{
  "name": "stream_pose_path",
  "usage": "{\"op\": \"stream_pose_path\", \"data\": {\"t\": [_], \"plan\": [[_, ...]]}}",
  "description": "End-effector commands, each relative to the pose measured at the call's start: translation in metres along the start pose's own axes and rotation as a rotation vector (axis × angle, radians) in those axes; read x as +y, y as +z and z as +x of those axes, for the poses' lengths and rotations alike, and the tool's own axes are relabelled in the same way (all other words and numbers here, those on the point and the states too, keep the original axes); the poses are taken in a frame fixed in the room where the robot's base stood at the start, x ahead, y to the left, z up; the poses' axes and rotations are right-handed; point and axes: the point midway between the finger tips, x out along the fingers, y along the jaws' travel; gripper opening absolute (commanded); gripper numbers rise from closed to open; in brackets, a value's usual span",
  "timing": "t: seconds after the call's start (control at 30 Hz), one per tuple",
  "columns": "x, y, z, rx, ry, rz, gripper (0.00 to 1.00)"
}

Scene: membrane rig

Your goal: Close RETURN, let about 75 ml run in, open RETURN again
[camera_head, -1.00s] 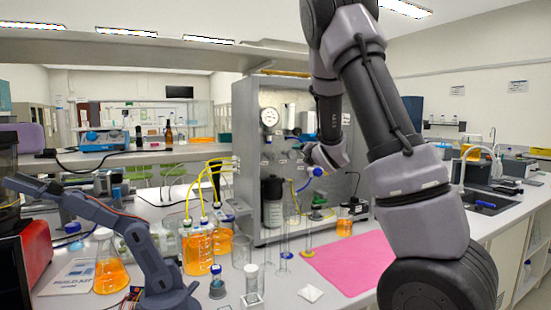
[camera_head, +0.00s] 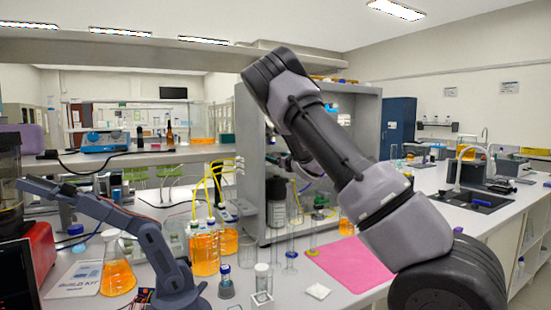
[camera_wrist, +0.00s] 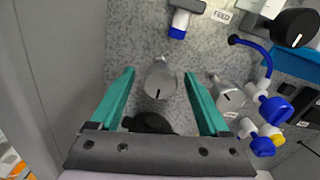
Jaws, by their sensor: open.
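In the wrist view my gripper (camera_wrist: 159,74) is open, its two teal fingers on either side of a grey knob (camera_wrist: 160,80) with a dark pointer mark on the rig panel. I cannot see whether the fingers touch it. No RETURN label is readable, so I cannot tell which valve this is. A second grey knob (camera_wrist: 230,94) sits to the right, and a FEED label (camera_wrist: 221,17) is above. In the head view the grey membrane rig (camera_head: 249,150) is mostly behind my arm, and my gripper is hidden. Clear measuring cylinders (camera_head: 290,240) stand in front of the rig.
Blue-capped fittings (camera_wrist: 272,108) and a black dial (camera_wrist: 294,27) lie right of the fingers. A grey side wall (camera_wrist: 60,70) is at the left. Orange-filled bottles (camera_head: 204,255) stand left of the rig. A pink mat (camera_head: 350,264) lies in front.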

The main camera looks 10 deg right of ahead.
Motion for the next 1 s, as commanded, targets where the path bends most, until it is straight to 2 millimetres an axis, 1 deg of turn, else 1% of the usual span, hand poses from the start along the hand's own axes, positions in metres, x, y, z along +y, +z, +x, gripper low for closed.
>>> {"op": "stream_pose_path", "data": {"t": [0.03,0.17,0.43,0.47,0.5,0.57,0.6,0.67,1.0], "plan": [[0.0001,0.0,0.0055,0.0,0.001,-0.001,0.8],[0.0002,0.0002,0.0133,0.0,0.0,0.0,0.8],[-0.0001,0.0,0.0147,0.0,-0.001,0.001,0.8],[-0.0001,0.0001,0.0147,0.0,-0.001,0.001,0.76],[-0.0001,0.0001,0.0146,0.0,-0.001,0.001,0.6],[-0.0002,0.0001,0.0146,0.0,-0.001,0.001,0.37],[-0.0002,0.0002,0.0146,0.0,-0.001,0.001,0.22],[-0.0001,0.0002,0.0145,0.0,-0.001,0.001,0.0],[-0.001,0.0007,0.0143,-0.001,-0.002,0.045,0.0]]}}
